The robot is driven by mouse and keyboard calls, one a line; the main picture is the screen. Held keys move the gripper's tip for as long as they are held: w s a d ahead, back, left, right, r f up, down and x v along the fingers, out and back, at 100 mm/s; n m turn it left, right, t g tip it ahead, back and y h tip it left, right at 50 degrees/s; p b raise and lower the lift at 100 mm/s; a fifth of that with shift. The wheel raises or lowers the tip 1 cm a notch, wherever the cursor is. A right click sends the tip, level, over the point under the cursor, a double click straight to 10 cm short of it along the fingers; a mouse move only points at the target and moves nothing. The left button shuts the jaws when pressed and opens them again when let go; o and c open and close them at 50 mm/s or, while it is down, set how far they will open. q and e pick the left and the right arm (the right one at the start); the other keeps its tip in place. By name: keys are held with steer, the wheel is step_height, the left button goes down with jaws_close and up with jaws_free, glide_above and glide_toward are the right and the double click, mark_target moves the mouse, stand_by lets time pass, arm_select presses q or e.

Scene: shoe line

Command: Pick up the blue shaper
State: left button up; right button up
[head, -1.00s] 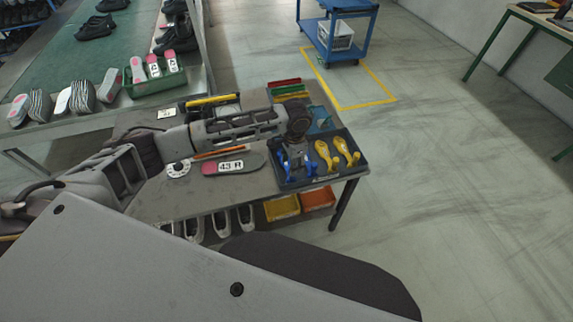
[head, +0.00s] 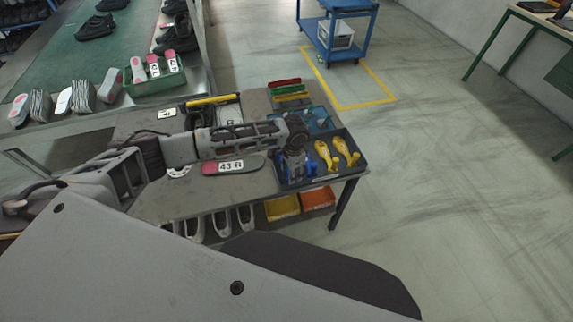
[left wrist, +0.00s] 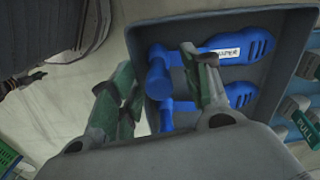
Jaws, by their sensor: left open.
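Two blue shapers lie side by side in one compartment of a dark tray (head: 333,179). In the left wrist view, the upper blue shaper (left wrist: 262,46) carries a white label reading "SHAPER", and the lower blue shaper (left wrist: 240,93) is partly covered by a finger. My left gripper (left wrist: 157,62) is open. One finger overlaps the tray and shapers; the other appears left of the tray wall. I cannot tell whether either finger touches a shaper. In the head view, my left gripper (head: 295,166) is over the tray's left part and hides most of the blue shapers. My right gripper is not in view.
Yellow shapers (head: 346,153) lie in the tray's right part. A dark sole marked "43 R" (head: 233,166) lies left of the tray on the grey table (head: 200,200). Red, green and yellow items (head: 286,89) are behind. Floor to the right is clear.

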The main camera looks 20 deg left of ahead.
arm_select(q)
jaws_close()
steer(key=shift+r, duration=0.15)
steer(key=shift+r, duration=4.9)
steer(key=shift+n, duration=0.4)
